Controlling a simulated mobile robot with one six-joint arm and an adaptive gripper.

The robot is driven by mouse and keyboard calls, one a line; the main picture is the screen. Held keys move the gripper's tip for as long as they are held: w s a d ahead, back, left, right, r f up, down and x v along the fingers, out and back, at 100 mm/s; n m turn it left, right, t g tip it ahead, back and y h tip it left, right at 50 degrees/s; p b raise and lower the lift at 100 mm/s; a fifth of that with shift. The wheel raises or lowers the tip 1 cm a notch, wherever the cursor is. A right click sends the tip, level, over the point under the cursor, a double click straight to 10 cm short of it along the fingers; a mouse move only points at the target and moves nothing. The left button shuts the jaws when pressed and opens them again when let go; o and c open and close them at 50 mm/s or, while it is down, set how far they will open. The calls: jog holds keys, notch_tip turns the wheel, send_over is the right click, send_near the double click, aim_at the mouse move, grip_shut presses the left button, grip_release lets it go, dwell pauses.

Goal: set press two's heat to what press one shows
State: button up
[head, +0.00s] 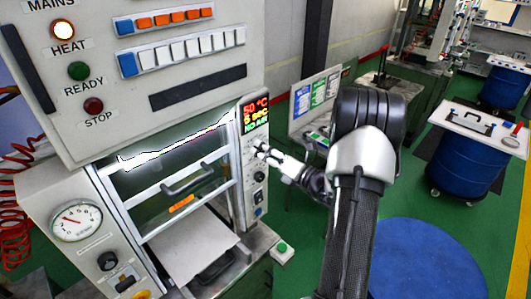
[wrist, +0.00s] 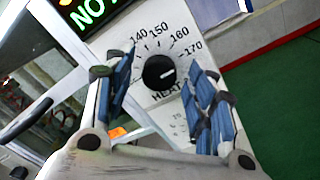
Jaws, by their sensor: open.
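A press (head: 150,60) fills the left of the head view; I cannot tell its number. Its lit display (head: 256,114) reads "50 °C", "5 SEC" and "NO AIR"; a leading digit may be cut off. In the wrist view, the black HEAT knob (wrist: 158,73) sits on a white dial plate marked 140, 150, 160 and 170. My gripper (head: 259,151) is at the panel below the display. In the wrist view my gripper (wrist: 163,62) is open, fingers either side of the knob; contact is unclear.
A pressure gauge (head: 76,221) is on the press's lower left. More small controls (head: 259,178) sit just below my gripper. A blue drum (head: 465,155) with a white top stands at the right. Green floor lies open between, with a blue round area (head: 425,260).

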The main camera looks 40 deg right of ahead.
jog(key=s+d, duration=0.1)
jog(key=s, duration=1.1)
jog(key=shift+d, duration=0.25)
